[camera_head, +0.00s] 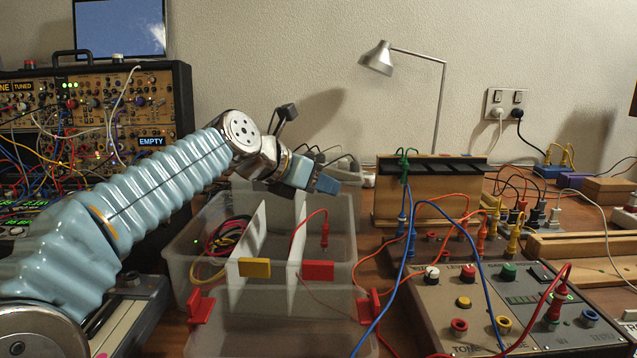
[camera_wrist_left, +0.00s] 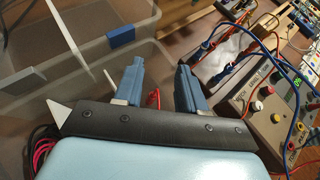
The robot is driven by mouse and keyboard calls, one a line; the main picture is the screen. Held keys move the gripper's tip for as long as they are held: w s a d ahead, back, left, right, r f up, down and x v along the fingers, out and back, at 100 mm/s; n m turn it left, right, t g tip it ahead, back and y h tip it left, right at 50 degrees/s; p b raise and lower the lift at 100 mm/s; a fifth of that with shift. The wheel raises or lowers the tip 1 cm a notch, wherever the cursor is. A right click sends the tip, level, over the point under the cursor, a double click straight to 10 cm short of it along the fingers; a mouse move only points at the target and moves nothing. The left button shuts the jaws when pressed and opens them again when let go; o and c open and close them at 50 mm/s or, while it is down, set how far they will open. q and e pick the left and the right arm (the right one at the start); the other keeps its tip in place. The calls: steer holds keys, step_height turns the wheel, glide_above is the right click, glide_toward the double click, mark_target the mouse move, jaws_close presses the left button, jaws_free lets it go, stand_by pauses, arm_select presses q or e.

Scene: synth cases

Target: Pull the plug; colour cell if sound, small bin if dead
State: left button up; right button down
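My left gripper (camera_head: 328,184) hangs over the clear sectioned bin (camera_head: 180,262), fingers pointing right and slightly down. In the left wrist view its two blue fingers (camera_wrist_left: 160,85) stand apart, with a bit of red (camera_wrist_left: 153,97) seen between them; I cannot tell whether they touch it. A red plug (camera_head: 323,235) on a red lead is in the bin's red-tagged cell (camera_head: 318,271), below the gripper. Coiled leads (camera_head: 225,235) lie in the yellow-tagged cell (camera_head: 254,268). Another red plug (camera_head: 556,305) stands in the tester (camera_head: 475,290). My right gripper is out of view.
A wooden rack (camera_head: 420,205) with hanging leads stands behind the tester. A small grey container (camera_head: 345,168) is behind the bin. A synthesizer case (camera_head: 185,100) is at left, a lamp (camera_head: 378,58) at the back. Loose red and blue leads cross the front.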

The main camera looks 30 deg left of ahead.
arm_select(q)
steer(key=shift+s, duration=0.1)
steer(key=p+v, duration=0.1)
steer(key=v, duration=1.2)
steer(key=shift+s+a+r, duration=0.1)
steer(key=shift+s+a, duration=0.1)
steer(key=shift+s, duration=0.1)
